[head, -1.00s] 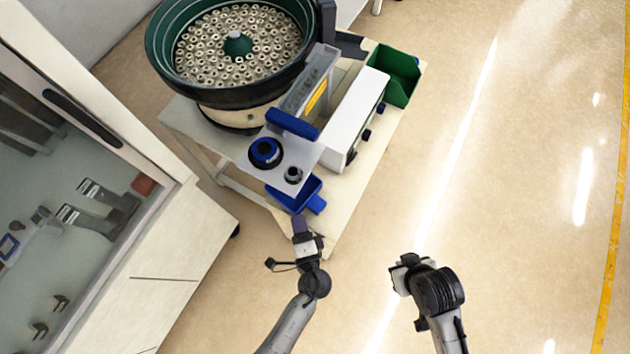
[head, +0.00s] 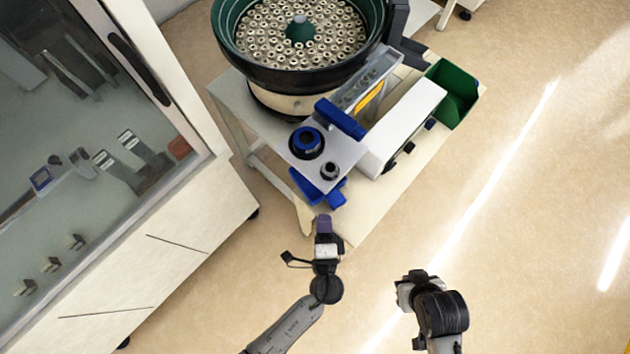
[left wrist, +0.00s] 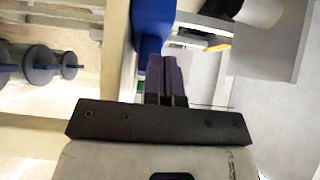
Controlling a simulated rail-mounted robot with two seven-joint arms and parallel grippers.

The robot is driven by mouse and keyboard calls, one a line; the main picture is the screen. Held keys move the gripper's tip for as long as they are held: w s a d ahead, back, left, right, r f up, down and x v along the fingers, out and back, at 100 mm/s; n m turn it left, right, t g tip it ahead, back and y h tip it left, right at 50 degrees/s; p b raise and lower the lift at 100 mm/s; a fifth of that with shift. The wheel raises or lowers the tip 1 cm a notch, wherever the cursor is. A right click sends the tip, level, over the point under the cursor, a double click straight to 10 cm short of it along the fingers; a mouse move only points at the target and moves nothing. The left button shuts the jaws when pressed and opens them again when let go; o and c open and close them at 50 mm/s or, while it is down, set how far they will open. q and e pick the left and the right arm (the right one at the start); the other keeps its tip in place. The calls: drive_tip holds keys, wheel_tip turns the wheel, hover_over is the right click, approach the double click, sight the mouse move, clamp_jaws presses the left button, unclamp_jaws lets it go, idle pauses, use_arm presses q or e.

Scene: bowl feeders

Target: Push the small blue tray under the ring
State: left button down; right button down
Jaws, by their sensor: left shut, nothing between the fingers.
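The small blue tray (head: 333,196) is at the near corner of the feeder table, partly hidden beneath the white plate. The blue ring (head: 296,143), with a dark centre, sits on that plate, behind and left of the tray. My left gripper (head: 323,219) is shut and empty, its purple fingertips just in front of the tray; I cannot tell whether they touch. In the left wrist view the shut fingers (left wrist: 167,72) point at a blue part (left wrist: 153,22), probably the tray. My right gripper (head: 404,291) is low at the right, its fingers not clear.
The green bowl feeder (head: 228,51) full of small rings stands behind. A white box (head: 410,118) and a green bin (head: 462,84) are to the right. A glass-fronted cabinet (head: 185,235) is at the left. The floor at the right is clear.

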use_arm(q)
drive_tip(key=s+d+p, duration=0.1)
drive_tip(key=s, duration=0.9)
drive_tip(key=shift+s, duration=0.15)
